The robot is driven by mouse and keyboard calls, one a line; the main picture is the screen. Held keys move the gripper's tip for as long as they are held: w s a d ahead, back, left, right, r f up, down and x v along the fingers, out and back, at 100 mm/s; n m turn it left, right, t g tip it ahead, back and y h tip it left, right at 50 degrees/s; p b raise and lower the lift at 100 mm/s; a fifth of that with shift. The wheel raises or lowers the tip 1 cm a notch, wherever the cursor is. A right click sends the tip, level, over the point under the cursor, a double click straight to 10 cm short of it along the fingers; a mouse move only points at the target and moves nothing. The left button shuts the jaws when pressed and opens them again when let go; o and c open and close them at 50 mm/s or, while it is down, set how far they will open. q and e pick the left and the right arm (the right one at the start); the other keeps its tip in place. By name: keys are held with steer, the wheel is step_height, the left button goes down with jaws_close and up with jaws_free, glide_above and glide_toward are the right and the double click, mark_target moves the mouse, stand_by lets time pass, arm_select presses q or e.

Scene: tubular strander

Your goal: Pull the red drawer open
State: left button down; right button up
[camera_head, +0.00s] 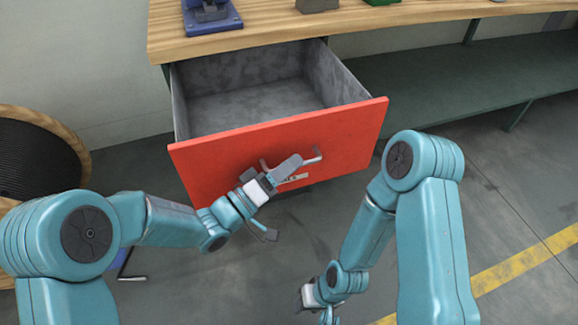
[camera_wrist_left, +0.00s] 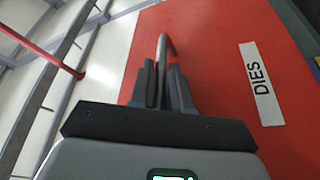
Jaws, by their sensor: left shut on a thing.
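The red drawer (camera_head: 340,132) hangs out from under the wooden workbench, and its grey inside (camera_head: 250,100) shows empty. Its red front also fills much of the left wrist view (camera_wrist_left: 225,50), with a white label reading DIES (camera_wrist_left: 261,84). My left gripper (camera_head: 291,168) is at the drawer front. In the left wrist view its fingers (camera_wrist_left: 163,88) are shut on the metal handle (camera_wrist_left: 165,48), whose end sticks out past the fingertips. My right gripper (camera_head: 310,298) hangs low at the bottom, away from the drawer; its jaws are too small and partly hidden to read.
The wooden bench top (camera_head: 270,32) carries a blue vise-like tool (camera_head: 212,18) and small blocks. A green lower shelf (camera_head: 450,85) lies to the right. A large black cable reel (camera_head: 35,155) stands at the left. Grey floor with a yellow line (camera_head: 525,262) is clear at right.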

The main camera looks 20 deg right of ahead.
arm_select(q)
steer(key=shift+r, duration=0.1)
steer(key=shift+w, duration=0.1)
steer(key=c, duration=1.4)
jaws_free()
steer(key=shift+c, duration=0.2)
steer(key=shift+a, duration=0.1)
steer(key=shift+s+a, duration=0.2)
steer(key=shift+a, duration=0.15)
steer(key=p+v, duration=0.1)
steer(key=v, duration=1.4)
steer(key=shift+a, duration=0.2)
